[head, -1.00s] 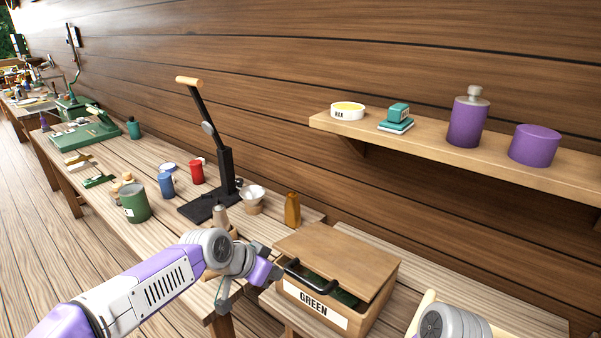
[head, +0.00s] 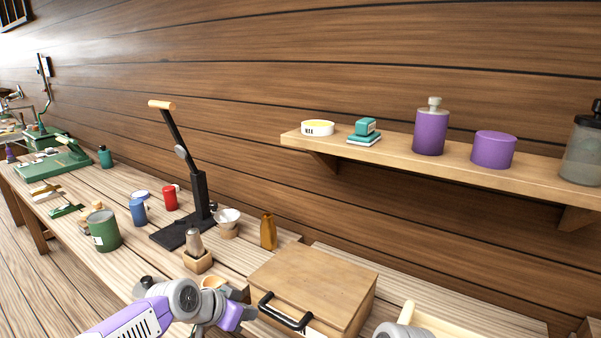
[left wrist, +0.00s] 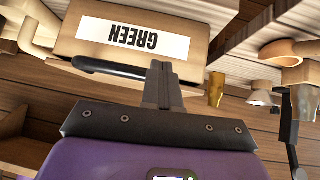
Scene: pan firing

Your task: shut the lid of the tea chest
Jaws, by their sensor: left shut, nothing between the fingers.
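The tea chest (head: 362,305) is a wooden box at the bottom centre of the head view. Its wooden lid (head: 315,272) lies flat over the top, and no gap or contents show. A black bar handle (head: 285,312) is at the lid's front. In the left wrist view, upside down, the chest's front shows its GREEN label (left wrist: 125,33), with the handle (left wrist: 110,68) beside the fingertips. My left gripper (head: 246,316) is just left of the handle, fingers shut (left wrist: 162,78) and empty; I cannot tell whether they touch it. My right gripper is not in view.
A wall shelf (head: 400,157) with purple canisters is above right. Bare bench lies behind the chest.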

